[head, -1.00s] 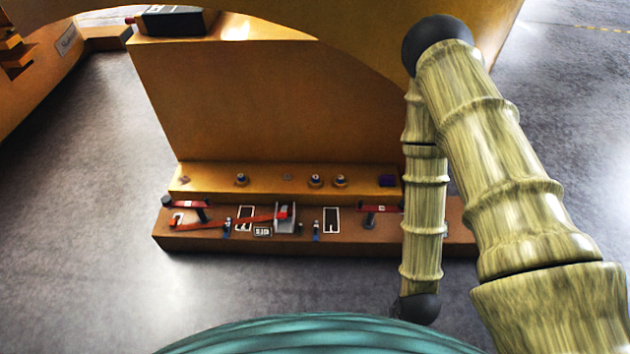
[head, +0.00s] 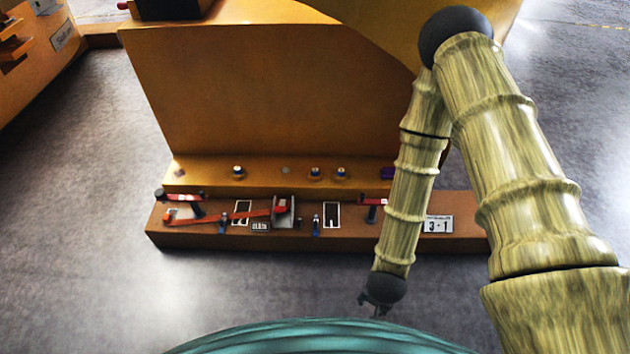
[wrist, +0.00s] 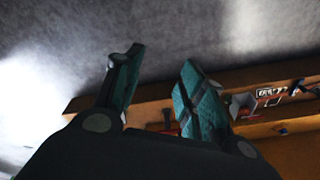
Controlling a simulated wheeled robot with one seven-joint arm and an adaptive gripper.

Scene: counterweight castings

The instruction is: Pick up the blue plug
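Two small upright blue pieces stand on the low front ledge in the head view, one left of the grey bracket (head: 222,227) and one right of it (head: 315,222). They are too small to tell which is the blue plug. My gripper (head: 375,308) hangs in front of the ledge, lower right of both and apart from them. In the wrist view my gripper (wrist: 162,60) shows two teal-padded fingers spread apart with nothing between them. The ledge lies beyond the fingers there, and a small blue spot (wrist: 282,131) shows at its right.
The orange-brown ledge (head: 290,245) carries red-handled parts (head: 182,195), a long red bar (head: 220,216), a grey bracket (head: 285,210), white-framed slots (head: 331,215) and a "3+1" plate (head: 437,224). Round knobs (head: 238,171) and a purple block (head: 387,173) sit on the upper step. Floor in front is clear.

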